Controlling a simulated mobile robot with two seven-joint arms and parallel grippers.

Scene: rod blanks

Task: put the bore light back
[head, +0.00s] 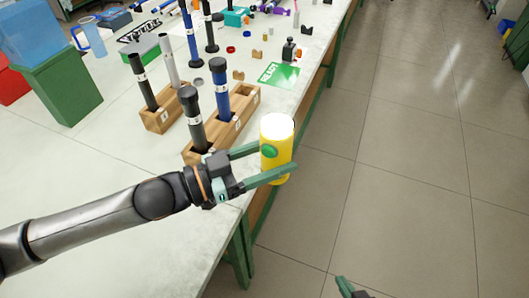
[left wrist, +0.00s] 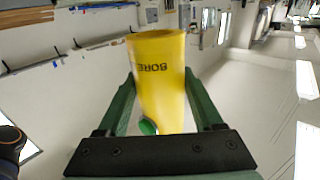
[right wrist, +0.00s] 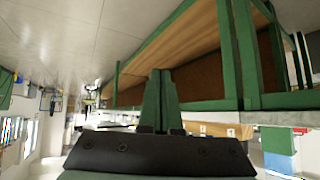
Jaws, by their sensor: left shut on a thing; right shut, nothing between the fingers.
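The bore light is a yellow cylinder (head: 276,163) with a bright white top and a green button on its side. My left gripper (head: 277,162) is shut on it and holds it upright past the table's right edge, over the floor. In the left wrist view the bore light (left wrist: 160,75) sits between the green fingers, with the letters "BORE" showing on it. My right gripper (right wrist: 159,85) is shut and empty, low beside the table's green frame. Only its fingertips (head: 345,287) show at the bottom of the head view.
Wooden racks (head: 243,107) holding dark, grey and blue rods stand on the white table (head: 90,185) just left of the bore light. A green "READY" card (head: 279,74) lies near the right edge, by a small dark bottle (head: 289,50). The floor (head: 430,180) at right is clear.

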